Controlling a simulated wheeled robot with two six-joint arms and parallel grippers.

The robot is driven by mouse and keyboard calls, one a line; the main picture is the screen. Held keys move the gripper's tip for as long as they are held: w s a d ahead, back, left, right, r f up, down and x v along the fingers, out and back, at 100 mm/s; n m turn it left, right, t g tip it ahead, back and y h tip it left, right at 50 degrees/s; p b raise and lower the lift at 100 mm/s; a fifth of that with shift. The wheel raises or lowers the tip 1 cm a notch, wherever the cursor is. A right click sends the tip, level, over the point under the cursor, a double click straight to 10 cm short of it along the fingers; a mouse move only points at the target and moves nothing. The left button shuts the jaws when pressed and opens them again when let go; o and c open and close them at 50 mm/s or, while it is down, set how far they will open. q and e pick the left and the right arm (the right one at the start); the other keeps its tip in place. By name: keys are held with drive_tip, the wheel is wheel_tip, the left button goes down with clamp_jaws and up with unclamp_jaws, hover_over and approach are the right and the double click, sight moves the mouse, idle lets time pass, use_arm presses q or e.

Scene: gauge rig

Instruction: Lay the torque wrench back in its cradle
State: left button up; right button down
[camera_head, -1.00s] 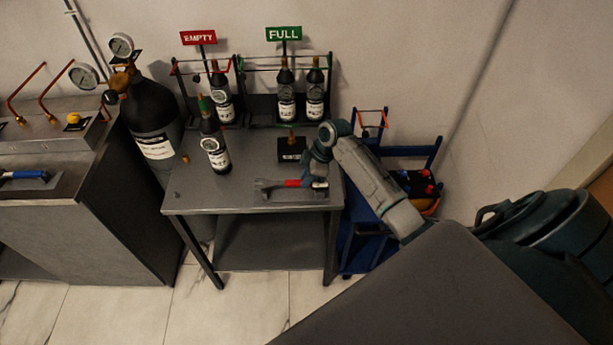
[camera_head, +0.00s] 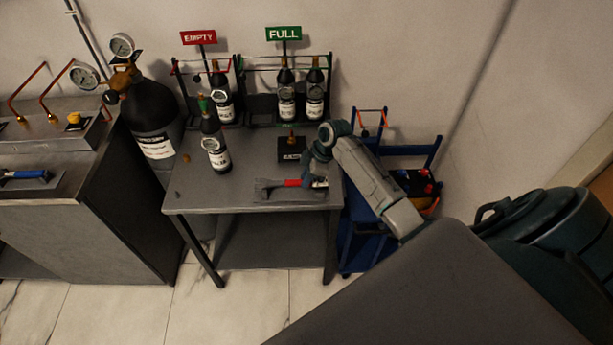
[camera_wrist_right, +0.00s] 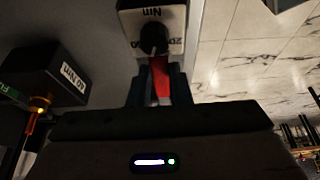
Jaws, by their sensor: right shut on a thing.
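The torque wrench (camera_head: 270,184) has a dark head at its left end and a red band. It lies low over a flat grey plate at the front right of the table; I cannot tell whether that plate is its cradle or whether they touch. My right gripper (camera_head: 306,181) is shut on the wrench near the red part. In the right wrist view, the red part (camera_wrist_right: 160,78) is between my fingers (camera_wrist_right: 158,90). Just beyond it is a pale block with a black knob (camera_wrist_right: 153,38) marked Nm; I cannot tell if they are joined. My left gripper is not in view.
A black block (camera_head: 291,150), labelled 60 Nm in the right wrist view (camera_wrist_right: 72,74), stands behind the wrench. A bottle (camera_head: 214,145) stands at left on the table (camera_head: 235,185). Racks under EMPTY and FULL signs are at the back. A blue cart (camera_head: 362,245) stands at right.

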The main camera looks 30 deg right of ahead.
drive_tip(key=shift+f+b, duration=0.35)
drive_tip(key=shift+f, duration=0.4)
drive_tip(key=c, duration=1.3)
unclamp_jaws()
drive_tip(key=shift+o, duration=0.2)
drive_tip(key=b+v, duration=0.2)
drive_tip(key=v, duration=0.8)
drive_tip(key=shift+s+r, duration=0.1)
drive_tip(key=shift+r, duration=0.35)
